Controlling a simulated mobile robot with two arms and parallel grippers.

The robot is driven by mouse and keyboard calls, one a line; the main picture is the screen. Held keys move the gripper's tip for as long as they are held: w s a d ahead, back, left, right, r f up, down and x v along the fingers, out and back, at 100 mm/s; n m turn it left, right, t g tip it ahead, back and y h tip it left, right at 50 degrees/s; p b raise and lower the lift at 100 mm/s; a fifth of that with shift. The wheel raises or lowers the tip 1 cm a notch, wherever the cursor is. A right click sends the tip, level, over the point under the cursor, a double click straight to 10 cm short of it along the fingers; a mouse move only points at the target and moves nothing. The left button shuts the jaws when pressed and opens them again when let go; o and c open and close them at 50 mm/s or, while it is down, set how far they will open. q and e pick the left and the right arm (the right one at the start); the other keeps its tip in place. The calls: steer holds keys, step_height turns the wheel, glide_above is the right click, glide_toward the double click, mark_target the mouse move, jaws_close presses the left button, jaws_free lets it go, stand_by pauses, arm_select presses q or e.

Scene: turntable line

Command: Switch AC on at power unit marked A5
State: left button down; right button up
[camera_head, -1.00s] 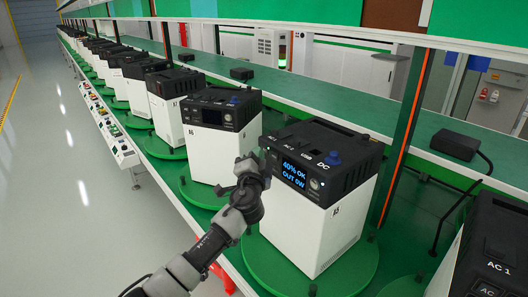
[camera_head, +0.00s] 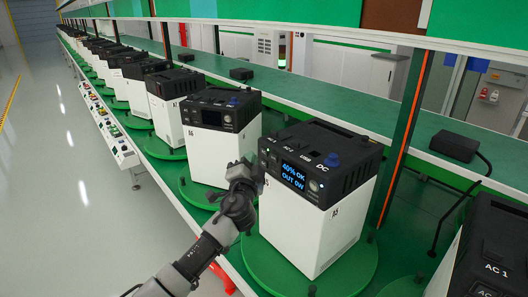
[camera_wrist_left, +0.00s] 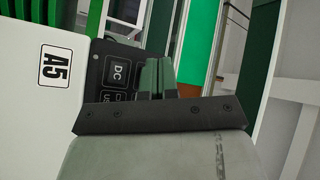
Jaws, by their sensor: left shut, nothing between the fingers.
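The power unit marked A5 (camera_head: 318,238) is a white box with a black top, upright on a green turntable (camera_head: 262,268). Its lit screen (camera_head: 293,176) reads 40% OK, OUT 0W. Labels AC 2, USB and DC show along its top edge, with a blue knob behind. The A5 label also shows in the left wrist view (camera_wrist_left: 55,67), beside black DC (camera_wrist_left: 117,72) and partly hidden USB keys. My left gripper (camera_head: 250,172) is shut and empty, just left of the unit's control face. Whether it touches cannot be told. My right gripper is not in view.
Similar units (camera_head: 212,150) stand on turntables in a row behind, and another (camera_head: 487,255) is at front right. A green post (camera_head: 405,135) rises behind A5. A black box with a cable (camera_head: 455,145) sits on the rear bench. The floor at left is clear.

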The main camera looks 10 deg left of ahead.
arm_select(q)
steer(key=s+a, duration=0.1)
steer(key=s+a+p, duration=0.1)
steer(key=s, duration=0.1)
steer(key=shift+s+a, duration=0.2)
steer(key=shift+a, duration=0.15)
stand_by(0.4)
